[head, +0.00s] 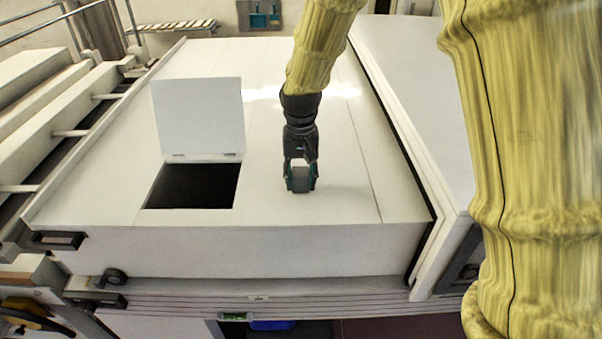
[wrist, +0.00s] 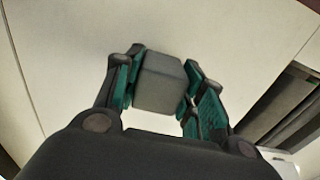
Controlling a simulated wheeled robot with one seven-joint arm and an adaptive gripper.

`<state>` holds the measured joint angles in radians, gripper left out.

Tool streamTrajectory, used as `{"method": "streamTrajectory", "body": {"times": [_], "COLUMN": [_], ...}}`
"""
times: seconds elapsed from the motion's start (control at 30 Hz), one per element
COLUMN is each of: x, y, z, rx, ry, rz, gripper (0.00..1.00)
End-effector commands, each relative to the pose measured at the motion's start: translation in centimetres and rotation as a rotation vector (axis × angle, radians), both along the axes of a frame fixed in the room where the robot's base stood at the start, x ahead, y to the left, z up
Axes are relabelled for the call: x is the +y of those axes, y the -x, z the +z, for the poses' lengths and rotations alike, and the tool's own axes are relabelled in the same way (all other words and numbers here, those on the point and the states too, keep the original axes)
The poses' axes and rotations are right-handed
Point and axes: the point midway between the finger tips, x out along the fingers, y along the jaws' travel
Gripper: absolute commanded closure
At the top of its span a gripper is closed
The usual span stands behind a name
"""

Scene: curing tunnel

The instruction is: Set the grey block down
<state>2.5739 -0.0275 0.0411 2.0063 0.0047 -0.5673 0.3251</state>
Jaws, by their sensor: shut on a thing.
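The grey block (head: 301,181) is a small plain cube, held between the teal pads of my gripper (head: 301,184). In the wrist view the block (wrist: 161,82) sits between both fingers of my gripper (wrist: 160,88), one pad against each side. The block is over the white top surface (head: 335,205), right of the open hatch. A faint shadow lies beside it. I cannot tell whether the block's underside touches the surface.
A dark square opening (head: 193,186) with a raised white lid (head: 199,116) is left of my gripper. A raised white section (head: 420,100) borders the top on the right. The front edge drops off nearby. White surface around the block is clear.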

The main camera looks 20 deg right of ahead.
Motion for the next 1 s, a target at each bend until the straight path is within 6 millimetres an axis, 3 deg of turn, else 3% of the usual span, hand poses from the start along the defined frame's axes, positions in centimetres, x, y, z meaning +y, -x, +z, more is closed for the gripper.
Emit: {"method": "streamTrajectory", "body": {"times": [0.3,0.33,0.43,0.77,1.0], "x": [0.0,0.0,0.0,0.0,0.0], "y": [0.0,0.0,0.0,0.0,-0.1], "z": [-0.3,-0.3,-0.3,-0.2,1.0], "rx": [0.000,0.000,0.000,0.000,-0.003], "ry": [0.000,0.000,0.000,0.000,0.000], "rz": [0.000,0.000,0.000,0.000,-0.001], "gripper": [0.85,0.58,0.40,0.39,0.39]}}
